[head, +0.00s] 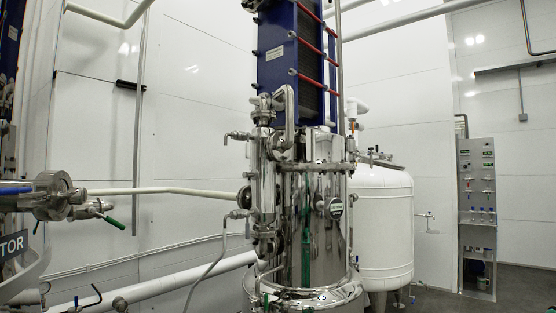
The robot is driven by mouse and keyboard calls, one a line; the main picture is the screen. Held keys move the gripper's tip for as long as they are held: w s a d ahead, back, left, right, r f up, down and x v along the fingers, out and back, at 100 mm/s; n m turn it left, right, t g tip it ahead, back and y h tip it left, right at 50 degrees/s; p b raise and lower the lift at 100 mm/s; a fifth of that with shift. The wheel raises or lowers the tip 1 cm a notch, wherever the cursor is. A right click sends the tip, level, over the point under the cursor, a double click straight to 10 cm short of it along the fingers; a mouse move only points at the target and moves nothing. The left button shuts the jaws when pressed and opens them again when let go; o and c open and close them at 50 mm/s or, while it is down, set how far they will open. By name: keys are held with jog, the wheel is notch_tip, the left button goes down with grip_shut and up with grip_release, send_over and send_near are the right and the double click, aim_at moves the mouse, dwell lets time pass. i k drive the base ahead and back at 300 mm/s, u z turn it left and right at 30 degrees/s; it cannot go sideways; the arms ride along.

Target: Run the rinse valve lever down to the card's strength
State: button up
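I cannot tell which lever is the rinse valve lever. A green-handled valve lever (113,222) slants down to the right from a steel fitting at the left. A blue lever (16,190) lies level at the left edge. Small valves stick out on the left side of the steel tank (328,245), an upper one (237,135) and a lower one (238,213). No card with a strength reading can be made out. My gripper is not in view.
A grey panel (478,185) with small gauges and coloured handles stands at the right. A white tank (383,225) stands behind the steel one. A blue plate exchanger (290,55) rises above. Pipes (160,190) cross at the left. Floor (525,285) shows clear at lower right.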

aim_at(92, 210)
jog(key=i, duration=1.95)
jog(key=u, duration=3.9)
jog(key=i, duration=0.1)
jog(key=u, duration=1.7)
jog(key=i, duration=0.9)
